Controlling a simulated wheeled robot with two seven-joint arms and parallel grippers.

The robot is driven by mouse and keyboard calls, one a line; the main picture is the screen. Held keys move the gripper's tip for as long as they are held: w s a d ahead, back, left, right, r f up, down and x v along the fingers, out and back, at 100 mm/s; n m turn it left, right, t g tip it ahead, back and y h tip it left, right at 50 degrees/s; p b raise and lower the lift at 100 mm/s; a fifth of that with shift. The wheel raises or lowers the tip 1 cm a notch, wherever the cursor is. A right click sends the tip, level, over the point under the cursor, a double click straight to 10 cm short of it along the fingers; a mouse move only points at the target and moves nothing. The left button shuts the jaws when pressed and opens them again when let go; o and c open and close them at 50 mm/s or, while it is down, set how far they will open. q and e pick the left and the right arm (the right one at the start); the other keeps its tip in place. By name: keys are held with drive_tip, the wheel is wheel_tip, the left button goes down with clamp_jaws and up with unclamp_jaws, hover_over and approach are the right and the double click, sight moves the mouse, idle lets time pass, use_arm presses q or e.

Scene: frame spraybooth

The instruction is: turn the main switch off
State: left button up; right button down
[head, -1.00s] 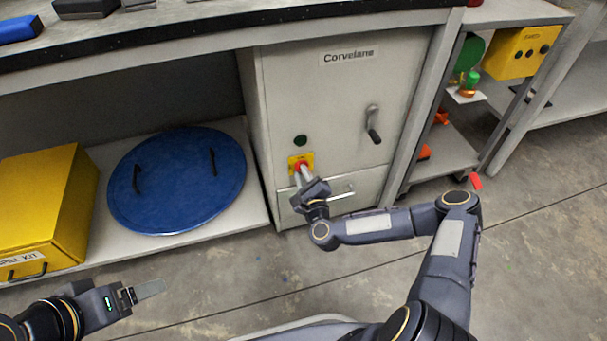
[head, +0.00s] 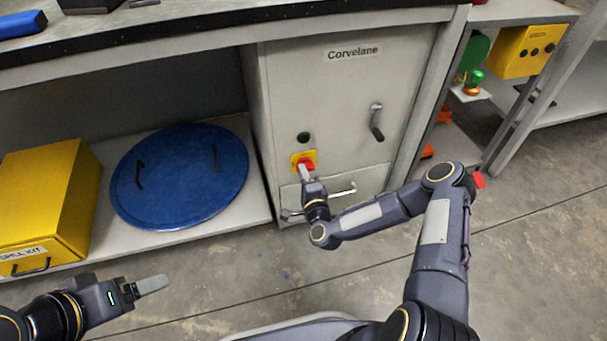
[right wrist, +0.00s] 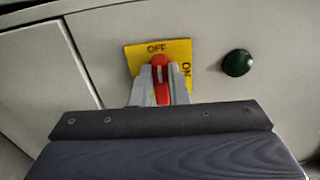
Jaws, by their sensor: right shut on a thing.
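The main switch is a red handle (head: 306,166) on a yellow plate (head: 309,155), low on the front of the grey Corvelane cabinet. In the right wrist view, the plate (right wrist: 180,52) reads OFF at the top and ON at the right side. The red handle (right wrist: 161,70) there lies in line with the OFF mark. My right gripper (head: 305,172) is shut on the handle, one finger on each side, as the right wrist view also shows (right wrist: 160,88). My left gripper (head: 152,284) hangs away from the cabinet at lower left; its opening is unclear.
A dark green button (head: 303,137) sits just above the switch plate. A lever handle (head: 376,122) is on the cabinet's right, and a drawer with a bar handle (head: 343,191) is below. A blue lid (head: 180,178) and yellow spill kit box (head: 45,205) lie on the left shelf.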

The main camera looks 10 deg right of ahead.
drive_tip(key=shift+f+n, duration=0.1)
drive_tip(key=shift+n, duration=0.2)
drive_tip(key=c, duration=1.4)
unclamp_jaws()
drive_tip(key=s+p, duration=0.2)
drive_tip(key=s, duration=0.6)
drive_tip(key=shift+w+d, duration=0.1)
